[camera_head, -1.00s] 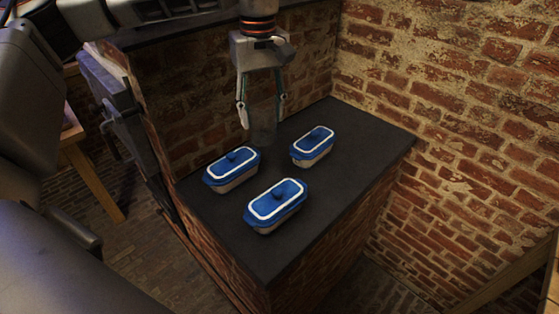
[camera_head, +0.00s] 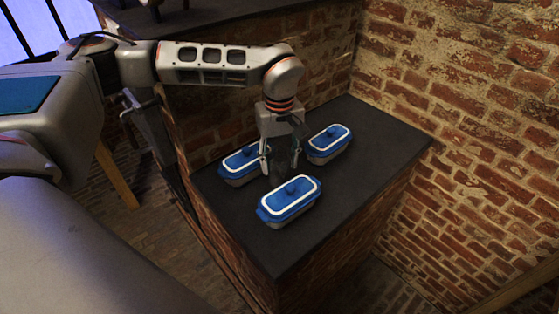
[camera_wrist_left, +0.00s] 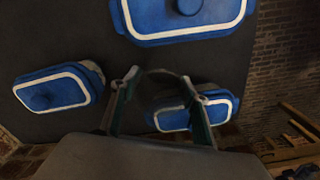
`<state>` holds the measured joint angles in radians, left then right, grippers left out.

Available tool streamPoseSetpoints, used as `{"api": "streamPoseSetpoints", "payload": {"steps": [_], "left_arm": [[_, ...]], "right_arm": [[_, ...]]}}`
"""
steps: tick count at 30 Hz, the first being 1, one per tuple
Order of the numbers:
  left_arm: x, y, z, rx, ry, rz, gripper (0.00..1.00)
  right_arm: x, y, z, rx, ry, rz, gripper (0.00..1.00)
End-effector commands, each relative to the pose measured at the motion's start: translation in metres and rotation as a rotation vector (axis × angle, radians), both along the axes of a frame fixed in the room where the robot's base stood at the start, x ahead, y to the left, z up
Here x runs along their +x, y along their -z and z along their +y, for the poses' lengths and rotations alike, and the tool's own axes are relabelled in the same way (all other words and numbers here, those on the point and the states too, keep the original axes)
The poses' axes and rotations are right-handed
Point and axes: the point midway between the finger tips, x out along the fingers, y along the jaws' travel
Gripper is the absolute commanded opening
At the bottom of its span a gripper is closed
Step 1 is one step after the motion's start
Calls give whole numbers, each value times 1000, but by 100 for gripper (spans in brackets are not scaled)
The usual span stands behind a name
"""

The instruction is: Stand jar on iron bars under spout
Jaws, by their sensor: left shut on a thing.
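A dark, see-through glass jar (camera_head: 286,165) is between the fingers of my left gripper (camera_head: 283,154), upright and low among three blue-lidded dishes on the dark slab. Whether its base touches the slab I cannot tell. In the left wrist view the fingers of my left gripper (camera_wrist_left: 160,80) are on either side of the jar's round rim (camera_wrist_left: 165,72), and one dish shows behind it. My right gripper is out of view. I see no iron bars and no spout.
The blue-lidded dishes stand close by: one left (camera_head: 240,166), one in front (camera_head: 289,200), one at the back right (camera_head: 329,145). The dark slab (camera_head: 370,150) has free room at the right and front. Brick walls (camera_head: 460,120) rise behind and right.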

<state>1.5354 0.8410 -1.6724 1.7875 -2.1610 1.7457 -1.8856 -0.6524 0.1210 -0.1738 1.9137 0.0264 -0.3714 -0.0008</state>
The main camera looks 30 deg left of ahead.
Motion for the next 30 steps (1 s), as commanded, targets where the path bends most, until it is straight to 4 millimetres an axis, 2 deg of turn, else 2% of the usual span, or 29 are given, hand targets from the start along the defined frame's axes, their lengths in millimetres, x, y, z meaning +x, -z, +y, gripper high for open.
{"api": "streamPoseSetpoints", "payload": {"steps": [12, 13, 15, 25, 30], "left_arm": [[0, 7, 0, -1, -1, -2, 20], [0, 7, 0, 0, -1, -1, 50], [0, 7, 0, 0, -1, -1, 62], [0, 6, 0, -1, -1, -1, 62], [2, -9, 0, -1, 0, -6, 62]], "right_arm": [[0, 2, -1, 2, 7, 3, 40], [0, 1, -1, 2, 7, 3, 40], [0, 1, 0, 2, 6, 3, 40], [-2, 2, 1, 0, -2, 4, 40], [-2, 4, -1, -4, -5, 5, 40]]}}
